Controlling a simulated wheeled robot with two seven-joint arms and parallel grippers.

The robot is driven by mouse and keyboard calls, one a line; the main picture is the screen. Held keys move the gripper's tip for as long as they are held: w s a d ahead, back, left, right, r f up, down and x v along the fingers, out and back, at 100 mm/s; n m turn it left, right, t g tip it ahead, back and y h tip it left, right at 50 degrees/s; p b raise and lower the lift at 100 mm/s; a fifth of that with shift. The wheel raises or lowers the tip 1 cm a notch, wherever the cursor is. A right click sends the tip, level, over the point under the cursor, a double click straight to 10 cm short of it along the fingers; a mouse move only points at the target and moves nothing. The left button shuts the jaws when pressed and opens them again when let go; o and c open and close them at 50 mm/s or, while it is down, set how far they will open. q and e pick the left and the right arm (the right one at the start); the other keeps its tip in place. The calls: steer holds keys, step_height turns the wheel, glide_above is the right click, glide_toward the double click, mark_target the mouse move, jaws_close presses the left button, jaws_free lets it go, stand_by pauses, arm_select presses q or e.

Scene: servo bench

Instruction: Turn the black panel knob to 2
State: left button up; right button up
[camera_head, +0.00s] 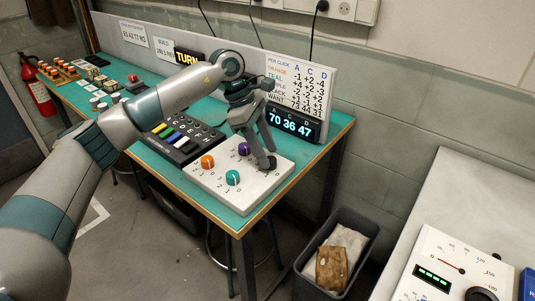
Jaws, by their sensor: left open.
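A white panel (225,192) lies on the bench's near right corner. It carries an orange knob (207,161), a teal knob (233,177), a purple knob (244,149) and a black knob (271,163). My left gripper (264,158) points down over the panel's right part, with its fingertips at the black knob. It is open. The fingers partly cover the black knob, so its pointer cannot be read, and I cannot tell whether they touch it. A display (290,123) behind reads 70 36 47. My right gripper is out of view.
A chart board (298,85) stands behind the display. A dark box with coloured keys (182,137) sits left of the panel. A grey bin (337,255) stands below the bench. A white counter with a dial meter (450,265) is at the lower right.

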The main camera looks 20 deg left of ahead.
arm_select(q)
steer(key=b+v, duration=0.1)
steer(key=v, duration=1.5)
steer(key=shift+b, duration=0.35)
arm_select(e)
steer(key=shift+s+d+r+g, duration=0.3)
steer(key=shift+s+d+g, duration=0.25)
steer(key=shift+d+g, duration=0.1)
arm_select(q)
steer(key=shift+f, duration=0.1)
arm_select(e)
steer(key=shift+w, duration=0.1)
